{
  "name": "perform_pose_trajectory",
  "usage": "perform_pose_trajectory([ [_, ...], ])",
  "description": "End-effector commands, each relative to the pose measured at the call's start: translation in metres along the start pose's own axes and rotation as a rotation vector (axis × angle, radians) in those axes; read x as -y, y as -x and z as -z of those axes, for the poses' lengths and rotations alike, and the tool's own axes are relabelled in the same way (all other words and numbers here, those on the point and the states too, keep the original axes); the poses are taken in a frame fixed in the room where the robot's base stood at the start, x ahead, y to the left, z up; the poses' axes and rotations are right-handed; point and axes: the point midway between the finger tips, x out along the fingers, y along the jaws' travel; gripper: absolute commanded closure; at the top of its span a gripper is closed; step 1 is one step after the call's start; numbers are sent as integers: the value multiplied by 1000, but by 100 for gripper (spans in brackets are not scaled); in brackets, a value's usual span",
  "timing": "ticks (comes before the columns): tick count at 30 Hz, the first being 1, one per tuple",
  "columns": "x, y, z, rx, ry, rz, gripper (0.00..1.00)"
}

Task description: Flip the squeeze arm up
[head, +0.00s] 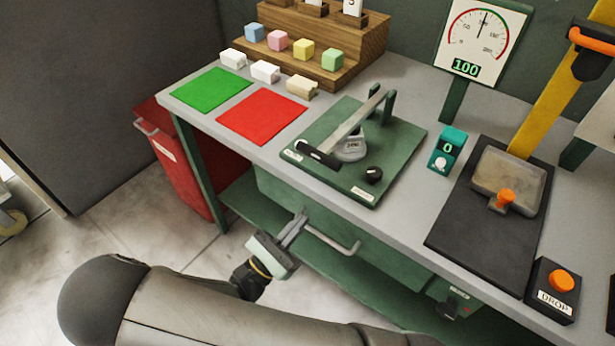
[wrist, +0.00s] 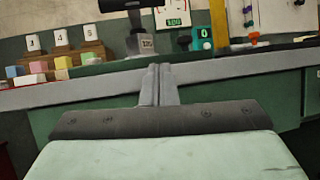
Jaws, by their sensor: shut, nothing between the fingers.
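The squeeze arm (head: 352,124) is a long grey lever with a black grip (head: 317,154) at its near left end. It lies low and slanted across a green base plate (head: 335,180) on the bench, hinged at a green post (head: 389,106) at the back. A grey weight marked 100 (head: 351,149) sits beneath or beside the lever. My gripper (head: 298,222) is shut and empty, in front of the bench and below its top, apart from the lever. In the wrist view, my shut fingers (wrist: 158,85) point at the bench edge, and the black grip (wrist: 122,5) shows above them.
A drawer handle (head: 335,240) sticks out of the bench front close to my gripper. Green (head: 210,90) and red (head: 261,116) mats and foam blocks (head: 265,71) lie left of the press. A dark plate with a yellow lever (head: 545,95) stands right. A red bin (head: 180,160) stands left.

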Motion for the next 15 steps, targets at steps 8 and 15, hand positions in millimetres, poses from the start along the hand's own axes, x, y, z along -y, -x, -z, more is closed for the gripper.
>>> perform_pose_trajectory([
  [8,-18,25,-2,98,-16,-149,100],
  [15,-18,25,-2,97,-15,-147,100],
])
